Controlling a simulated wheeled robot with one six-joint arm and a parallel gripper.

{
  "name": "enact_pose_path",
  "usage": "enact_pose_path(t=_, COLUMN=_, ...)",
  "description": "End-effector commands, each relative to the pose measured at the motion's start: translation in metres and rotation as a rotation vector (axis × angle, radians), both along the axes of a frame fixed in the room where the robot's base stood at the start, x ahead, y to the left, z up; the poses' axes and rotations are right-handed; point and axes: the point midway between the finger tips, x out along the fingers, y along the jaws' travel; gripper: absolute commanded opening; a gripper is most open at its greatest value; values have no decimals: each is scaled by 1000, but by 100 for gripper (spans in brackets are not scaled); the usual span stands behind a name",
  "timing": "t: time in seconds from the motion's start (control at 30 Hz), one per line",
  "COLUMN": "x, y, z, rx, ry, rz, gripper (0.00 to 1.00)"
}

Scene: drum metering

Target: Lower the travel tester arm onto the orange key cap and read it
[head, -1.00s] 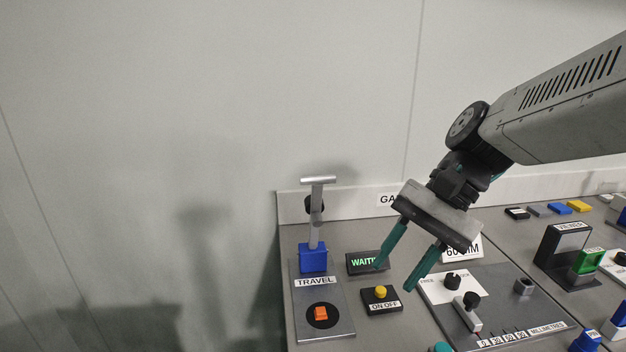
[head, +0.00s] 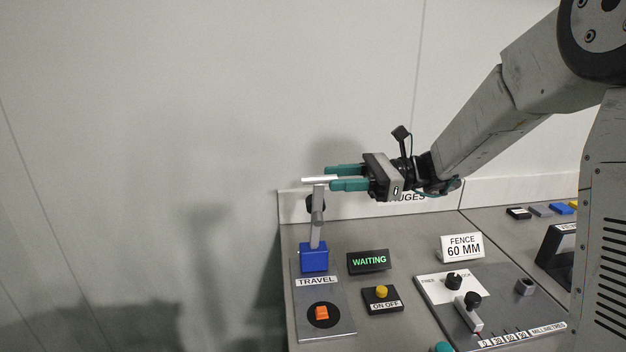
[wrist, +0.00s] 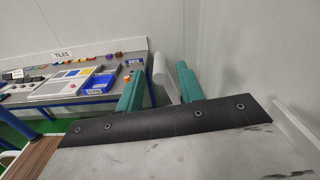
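The travel tester arm (head: 317,215) stands raised on its blue block (head: 313,257), with a pale crossbar handle (head: 314,180) on top. The orange key cap (head: 321,313) sits in a black disc on the grey TRAVEL plate (head: 340,324), clear of the arm. My gripper (head: 332,178) is level beside the handle, fingers pointing left. Its teal fingers are open, with the handle's right end at or between the tips. In the wrist view the handle (wrist: 161,72) shows between the parted fingers (wrist: 158,88); contact cannot be told. The display (head: 368,261) reads WAITING.
A yellow ON OFF button (head: 382,292) stands right of the TRAVEL plate. A FENCE 60 MM sign (head: 462,247) and a sliding gauge with black knobs (head: 472,299) are farther right. A wall is close behind the bench.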

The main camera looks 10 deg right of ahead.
Motion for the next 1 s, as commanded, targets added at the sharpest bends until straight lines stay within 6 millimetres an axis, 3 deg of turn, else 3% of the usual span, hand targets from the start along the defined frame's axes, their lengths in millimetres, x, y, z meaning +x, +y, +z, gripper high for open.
enact_pose_path(t=0.3, x=-1, y=47, z=0, rx=0, ry=-2, rz=2, gripper=37)
enact_pose_path(t=0.67, x=-1, y=55, z=0, rx=-2, ry=-2, rz=1, gripper=37)
enact_pose_path(t=0.7, x=-1, y=55, z=0, rx=-2, ry=-2, rz=1, gripper=34)
enact_pose_path(t=0.83, x=-1, y=55, z=0, rx=-2, ry=-2, rz=1, gripper=0)
enact_pose_path(t=1.0, x=-1, y=55, z=0, rx=-1, ry=-3, rz=2, gripper=0)
